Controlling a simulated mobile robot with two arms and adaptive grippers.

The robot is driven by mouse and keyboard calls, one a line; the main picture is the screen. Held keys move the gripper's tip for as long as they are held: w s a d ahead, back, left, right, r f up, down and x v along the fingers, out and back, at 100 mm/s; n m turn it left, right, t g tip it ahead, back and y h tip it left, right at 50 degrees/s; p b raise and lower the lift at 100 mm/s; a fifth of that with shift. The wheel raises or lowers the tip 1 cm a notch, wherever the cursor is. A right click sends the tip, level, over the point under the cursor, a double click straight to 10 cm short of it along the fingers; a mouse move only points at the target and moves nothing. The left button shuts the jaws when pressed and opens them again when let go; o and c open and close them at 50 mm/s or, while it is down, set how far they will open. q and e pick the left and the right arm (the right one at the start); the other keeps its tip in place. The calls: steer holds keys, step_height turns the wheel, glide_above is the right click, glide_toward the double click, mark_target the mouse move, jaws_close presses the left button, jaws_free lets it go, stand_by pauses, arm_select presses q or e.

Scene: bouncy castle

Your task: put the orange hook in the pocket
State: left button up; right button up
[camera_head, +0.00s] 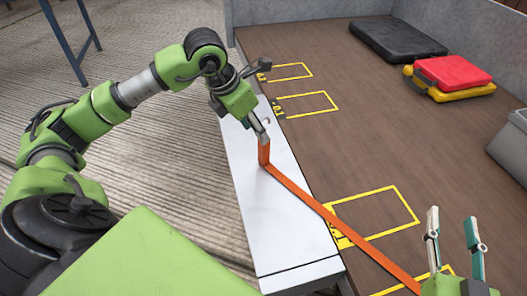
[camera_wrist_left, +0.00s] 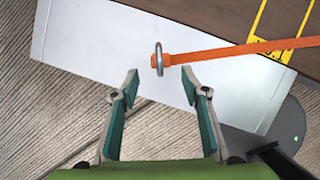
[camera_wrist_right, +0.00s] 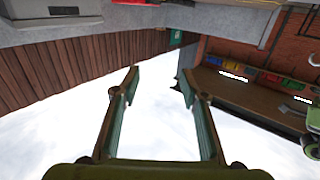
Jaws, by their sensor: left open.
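An orange strap (camera_head: 335,222) runs from the pale metal panel toward the lower right. In the left wrist view a grey metal hook or ring (camera_wrist_left: 158,58) sits at the end of the orange strap (camera_wrist_left: 225,50). My left gripper (camera_wrist_left: 160,74) is open there, with the metal piece just beyond and between its fingertips, not clasped. My right gripper (camera_head: 452,215) is open above the brown floor at the lower right, and nothing shows between its fingers in the right wrist view (camera_wrist_right: 160,82). I cannot make out a pocket.
The pale metal panel (camera_head: 285,225) borders a brown truck-bed floor (camera_head: 370,130) with yellow marked rectangles (camera_head: 380,212). A black case (camera_head: 398,40) and a red and yellow case (camera_head: 452,75) lie at the back right. A grey box (camera_head: 512,148) stands at the right edge. The middle floor is clear.

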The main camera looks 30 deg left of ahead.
mark_target(264, 152)
arm_select(q)
steer(key=x, duration=0.3)
steer(key=shift+f+b, duration=0.1)
steer(key=shift+b, duration=0.25)
steer(key=b+x, duration=0.1)
steer(key=x, duration=0.3)
steer(key=shift+w+d+f, duration=0.1)
steer(key=shift+f, duration=0.1)
arm_select(e)
step_height(264, 152, up, 11)
steer(key=s+t+y, duration=0.2)
steer(key=t, duration=0.4)
steer(key=shift+s+a+r, duration=0.2)
steer(key=shift+s+a, duration=0.15)
arm_select(q)
jaws_close()
